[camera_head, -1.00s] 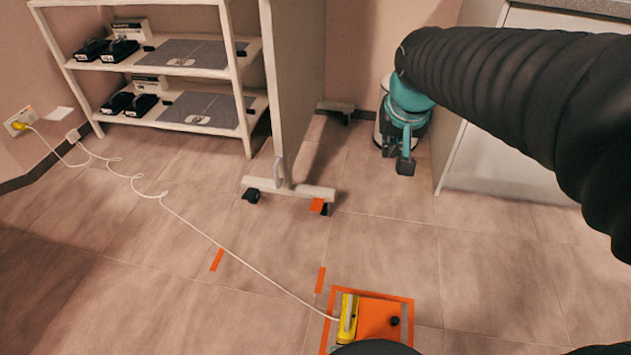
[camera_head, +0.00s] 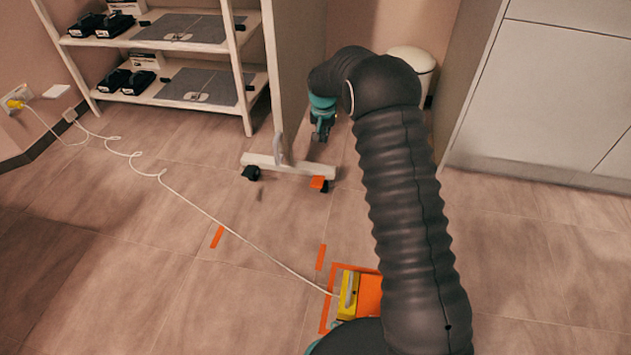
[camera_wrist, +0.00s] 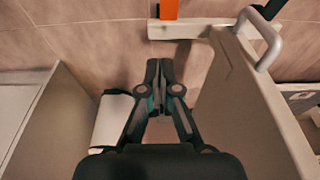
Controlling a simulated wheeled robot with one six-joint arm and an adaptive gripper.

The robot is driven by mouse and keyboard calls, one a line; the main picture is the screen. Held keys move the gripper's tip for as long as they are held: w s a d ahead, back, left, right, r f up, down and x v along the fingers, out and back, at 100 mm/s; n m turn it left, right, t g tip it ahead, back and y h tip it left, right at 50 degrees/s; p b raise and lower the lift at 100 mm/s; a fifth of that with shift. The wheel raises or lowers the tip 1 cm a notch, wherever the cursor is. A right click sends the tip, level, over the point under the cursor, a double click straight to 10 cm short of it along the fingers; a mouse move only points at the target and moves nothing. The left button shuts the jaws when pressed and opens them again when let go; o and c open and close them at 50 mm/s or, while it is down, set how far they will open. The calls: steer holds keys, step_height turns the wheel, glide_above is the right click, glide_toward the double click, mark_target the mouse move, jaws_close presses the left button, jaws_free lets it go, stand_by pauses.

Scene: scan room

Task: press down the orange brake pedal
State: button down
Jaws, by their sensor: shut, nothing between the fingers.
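The orange brake pedal (camera_head: 317,182) sits over a black caster at the right end of the white foot bar of a wheeled panel. In the wrist view the pedal (camera_wrist: 168,9) is at the top edge, partly cut off, ahead of my fingertips. My gripper (camera_head: 321,138) is shut and empty. It hangs pointing down above and behind the foot bar in the head view, apart from the pedal. In the wrist view my gripper's fingertips (camera_wrist: 161,68) are together, with floor between them and the bar.
The upright panel (camera_head: 298,75) with its grey handle (camera_wrist: 262,38) stands close beside my gripper. A white bin (camera_head: 412,62) and a cabinet (camera_head: 545,95) are on the right. A white cord (camera_head: 215,240) crosses the floor to a yellow device (camera_head: 347,293).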

glide_above(316, 184)
steer(key=s, duration=0.1)
steer(key=s+f+x, duration=0.1)
steer(key=s+x, duration=0.1)
steer(key=x, duration=0.9)
steer(key=shift+s+a+r, duration=0.3)
steer(key=shift+s+r, duration=0.15)
steer(key=x, duration=0.4)
steer(key=s+x, duration=0.1)
steer(key=x, duration=0.7)
steer(key=shift+s+f, duration=0.3)
steer(key=shift+f, duration=0.15)
steer(key=shift+s+f, duration=0.1)
steer(key=shift+f, duration=0.45)
